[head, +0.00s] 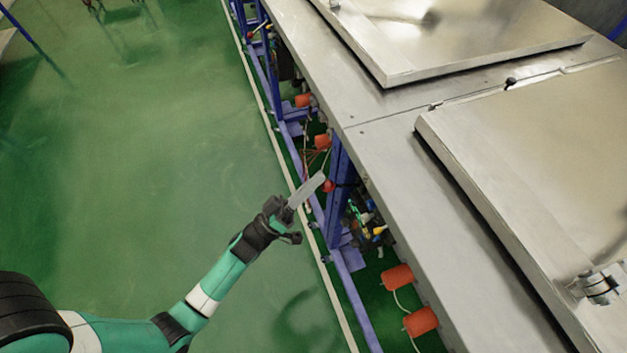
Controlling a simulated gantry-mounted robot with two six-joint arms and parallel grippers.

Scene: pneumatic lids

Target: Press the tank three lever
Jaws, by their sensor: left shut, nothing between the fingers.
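My left gripper (312,185) reaches in from the lower left, its fingers shut with nothing between them. Its tip is at the blue frame under the steel tank tops. A round red lever knob (329,186) shows right beside the fingertips. I cannot tell whether they touch. The lever's arm is mostly hidden, and no label shows which tank it belongs to. A smaller red knob (250,35) shows farther up the frame. My right gripper is not in view.
Two large steel lids (540,150) lie on the tank tops (400,165) at the right. A blue post (338,190), hoses and several orange parts (397,277) crowd the space under the tank edge. The green floor (150,150) at the left is open.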

